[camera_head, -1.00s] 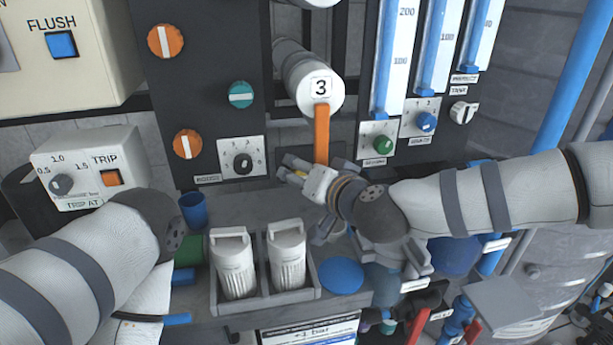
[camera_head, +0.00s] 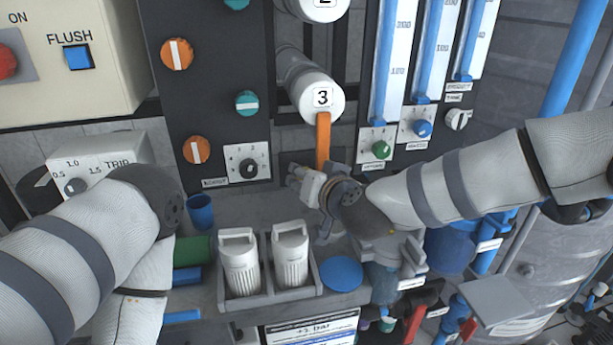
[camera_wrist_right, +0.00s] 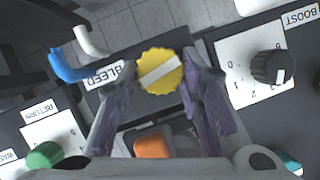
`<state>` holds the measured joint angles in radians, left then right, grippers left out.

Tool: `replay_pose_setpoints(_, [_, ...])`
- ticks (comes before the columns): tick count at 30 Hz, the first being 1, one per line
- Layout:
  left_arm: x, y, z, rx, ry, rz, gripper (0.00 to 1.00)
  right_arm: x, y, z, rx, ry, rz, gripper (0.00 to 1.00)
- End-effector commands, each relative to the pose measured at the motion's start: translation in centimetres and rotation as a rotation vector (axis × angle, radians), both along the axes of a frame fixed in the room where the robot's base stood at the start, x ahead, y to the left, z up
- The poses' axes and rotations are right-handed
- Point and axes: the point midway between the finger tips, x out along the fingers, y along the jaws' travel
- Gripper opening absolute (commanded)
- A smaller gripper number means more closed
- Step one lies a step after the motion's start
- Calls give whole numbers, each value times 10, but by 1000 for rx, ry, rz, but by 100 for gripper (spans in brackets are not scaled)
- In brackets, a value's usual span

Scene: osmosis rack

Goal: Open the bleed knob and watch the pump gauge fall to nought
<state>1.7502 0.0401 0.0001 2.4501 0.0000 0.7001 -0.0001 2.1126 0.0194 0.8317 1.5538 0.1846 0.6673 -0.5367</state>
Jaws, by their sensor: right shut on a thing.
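The yellow bleed knob (camera_wrist_right: 161,72), ribbed with a pale bar across its face, shows in the right wrist view beside the BLEED label (camera_wrist_right: 112,75). The two fingers of my right gripper (camera_head: 303,176) stand on either side of the knob and are shut on it. In the head view the gripper is below the orange lever of housing 3 and hides the knob. My left arm comes in from the left, but its gripper is out of sight. I cannot make out a pump gauge in these views.
The BOOST knob (camera_head: 248,168) is left of my right gripper. Two white cartridges (camera_head: 239,262) stand in a grey tray (camera_head: 270,299) below, with a blue disc (camera_head: 341,273) beside it. The orange lever (camera_head: 323,141) hangs close above the gripper.

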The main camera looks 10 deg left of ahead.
Motion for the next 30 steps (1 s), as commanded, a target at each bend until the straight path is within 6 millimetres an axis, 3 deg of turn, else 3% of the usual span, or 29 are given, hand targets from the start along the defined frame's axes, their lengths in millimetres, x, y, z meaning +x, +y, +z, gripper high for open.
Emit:
replay_pose_setpoints(1, [7, 0, 7, 0, -28, 0, 40, -1, 2, 10, -36, -28, 3, 6])
replay_pose_setpoints(15, [19, 0, 17, 0, -71, 1, 40, -2, 3, 2, -305, -129, 2, 6])
replay_pose_setpoints(30, [19, 0, 17, 0, -71, 1, 40, -1, 3, 0, -373, -155, 0, 6])
